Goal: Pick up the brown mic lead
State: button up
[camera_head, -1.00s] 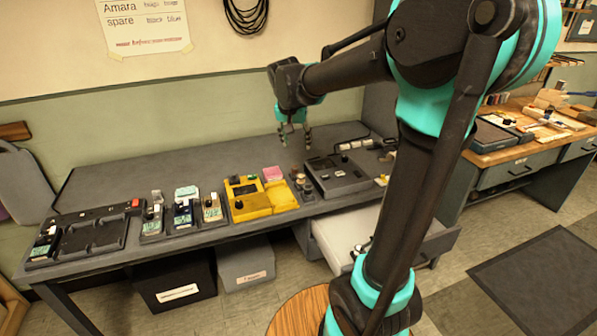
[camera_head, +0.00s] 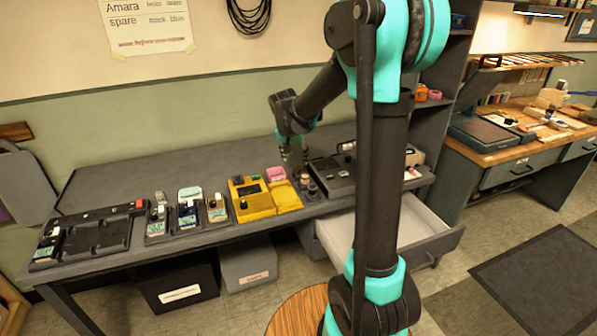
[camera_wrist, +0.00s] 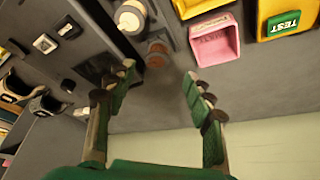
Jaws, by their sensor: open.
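A small round brown thing, which looks like the brown mic lead (camera_wrist: 156,54), sits on the grey bench in the wrist view. It lies beyond the gap between my fingertips, apart from them. A pale round piece (camera_wrist: 130,17) is close beside it. My gripper (camera_wrist: 158,80) is open and empty, with one finger on each side of the gap. In the head view my gripper (camera_head: 294,161) hangs low over the bench, between the pink box (camera_head: 276,174) and the dark grey device (camera_head: 336,178). The brown thing is mostly hidden by the fingers there.
The pink box (camera_wrist: 214,42) and a yellow unit (camera_wrist: 285,20) stand right of the brown thing in the wrist view. An open drawer (camera_head: 420,225) juts out below the bench. Pedals and a black tray (camera_head: 118,234) stand left. The bench's back strip is clear.

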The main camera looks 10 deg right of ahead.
aim_at(298, 167)
jog(key=shift+s+x, duration=0.15)
jog(key=shift+x, duration=1.15)
jog(key=shift+s+x, duration=0.2)
jog(key=shift+x, duration=1.1)
jog(key=shift+c, duration=0.5)
jog(key=c, duration=1)
